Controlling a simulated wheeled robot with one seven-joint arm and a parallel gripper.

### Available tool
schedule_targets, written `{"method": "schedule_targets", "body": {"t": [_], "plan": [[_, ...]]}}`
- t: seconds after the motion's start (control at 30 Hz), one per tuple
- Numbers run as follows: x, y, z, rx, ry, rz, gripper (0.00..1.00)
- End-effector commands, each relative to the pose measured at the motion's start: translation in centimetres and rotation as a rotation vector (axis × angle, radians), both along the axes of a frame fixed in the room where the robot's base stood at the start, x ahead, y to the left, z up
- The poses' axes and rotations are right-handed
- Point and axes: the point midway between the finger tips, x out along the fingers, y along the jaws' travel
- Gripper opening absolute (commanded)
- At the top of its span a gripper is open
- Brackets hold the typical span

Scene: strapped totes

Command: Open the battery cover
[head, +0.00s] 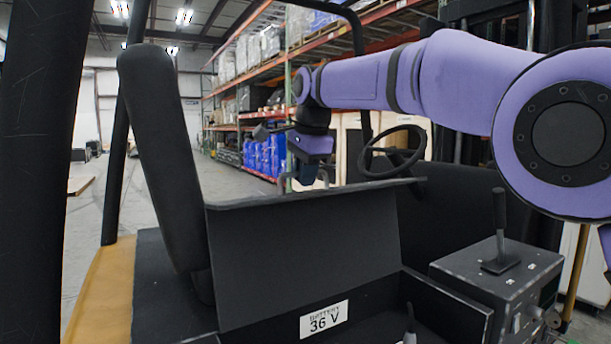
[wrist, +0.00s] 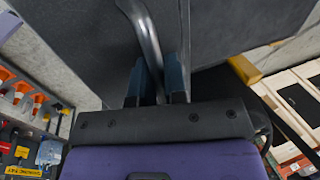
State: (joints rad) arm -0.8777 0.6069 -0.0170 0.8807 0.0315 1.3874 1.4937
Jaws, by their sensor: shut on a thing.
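The battery cover (head: 310,235) is a dark panel in the head view, standing tilted up above the battery compartment with its inner face toward me. In the wrist view its dark surface (wrist: 90,40) fills the upper part. A curved grey metal handle (wrist: 143,32) runs down between the blue fingers of my gripper (wrist: 161,82), which is shut on it. In the head view my gripper (head: 306,180) is at the cover's upper edge, on its far side, and the fingertips are partly hidden.
A white "BATTERY 36 V" label (head: 324,319) is on the compartment wall. A seat back (head: 165,150) stands left, a steering wheel (head: 393,152) behind the cover. A control box (head: 497,280) with a lever is at right. Shelves (wrist: 35,135) with cones appear in the wrist view.

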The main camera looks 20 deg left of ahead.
Motion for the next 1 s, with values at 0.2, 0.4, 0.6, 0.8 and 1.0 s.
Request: {"method": "schedule_targets", "body": {"t": [0.2, 0.4, 0.6, 0.8, 1.0], "plan": [[0.2, -0.1, 0.1, 0.0, -0.002, -0.006, 0.0], [0.1, -0.1, 0.1, 0.0, -0.001, -0.004, 0.35], [0.1, -0.1, 0.0, 0.001, -0.001, -0.002, 0.37], [0.0, -0.1, 0.5, 0.0, -0.001, -0.001, 0.37], [-0.4, -0.7, 3.3, 0.004, -0.004, -0.001, 0.37]]}}
